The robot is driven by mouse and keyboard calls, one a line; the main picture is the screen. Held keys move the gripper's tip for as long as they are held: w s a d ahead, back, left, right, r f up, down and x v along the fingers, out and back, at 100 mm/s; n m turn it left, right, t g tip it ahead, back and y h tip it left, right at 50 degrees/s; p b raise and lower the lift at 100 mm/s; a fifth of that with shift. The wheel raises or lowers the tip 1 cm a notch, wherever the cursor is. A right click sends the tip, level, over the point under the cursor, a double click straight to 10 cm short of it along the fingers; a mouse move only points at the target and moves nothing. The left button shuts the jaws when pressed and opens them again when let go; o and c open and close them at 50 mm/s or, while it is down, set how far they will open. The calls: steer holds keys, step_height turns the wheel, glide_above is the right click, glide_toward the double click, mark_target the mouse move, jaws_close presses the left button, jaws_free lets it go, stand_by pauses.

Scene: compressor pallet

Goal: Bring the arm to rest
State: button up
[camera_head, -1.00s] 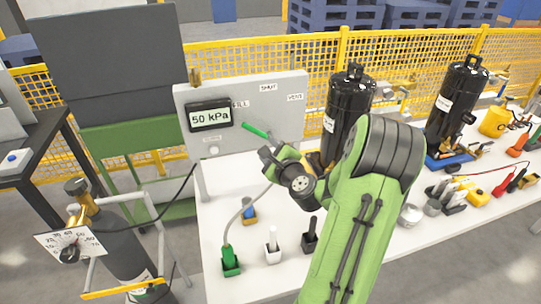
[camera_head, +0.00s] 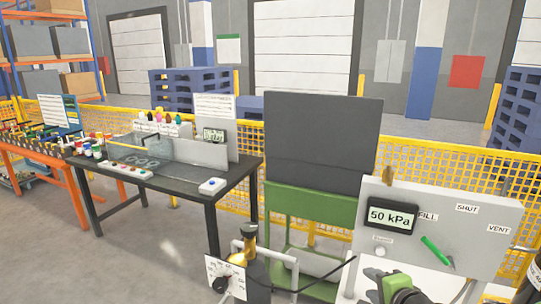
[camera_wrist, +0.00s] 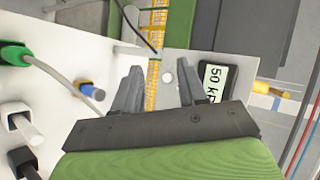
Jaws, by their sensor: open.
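My gripper (camera_wrist: 160,88) is open and empty in the wrist view, its two dark fingers apart. It is above the white bench top (camera_wrist: 68,125), with the grey panel beyond the fingers. Part of my green arm shows at the bottom right of the head view; the fingers cannot be made out there. The panel (camera_head: 480,240) carries a display (camera_head: 391,216) reading 50 kPa and a green lever (camera_head: 436,250) tilted up and left, towards the FILL label. The display also shows in the wrist view (camera_wrist: 214,82), beside the right finger.
A dark screen (camera_head: 322,140) on a green stand is behind. A black table (camera_head: 160,185) and an orange bench (camera_head: 60,160) lie left. In the wrist view, a green-based plug (camera_wrist: 14,54) and cable lie left.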

steer(key=s+a+r+n+g, duration=0.1)
steer(key=s+a+n+g, duration=0.2)
steer(key=s+a+n, duration=0.5)
steer(key=s+a+r+n+g, duration=0.1)
steer(key=s+a+n, duration=0.1)
steer(key=s+n, duration=0.2)
steer(key=s+a+r+n+g, duration=0.1)
steer(key=s+n, duration=0.3)
steer(key=s, duration=0.6)
steer(key=shift+s+a+r+n+g+h, duration=0.25)
steer(key=shift+a+n+g+h, duration=0.2)
steer(key=shift+g, duration=0.35)
steer(key=shift+o, duration=0.2)
steer(key=shift+a, duration=0.1)
stand_by(2.1)
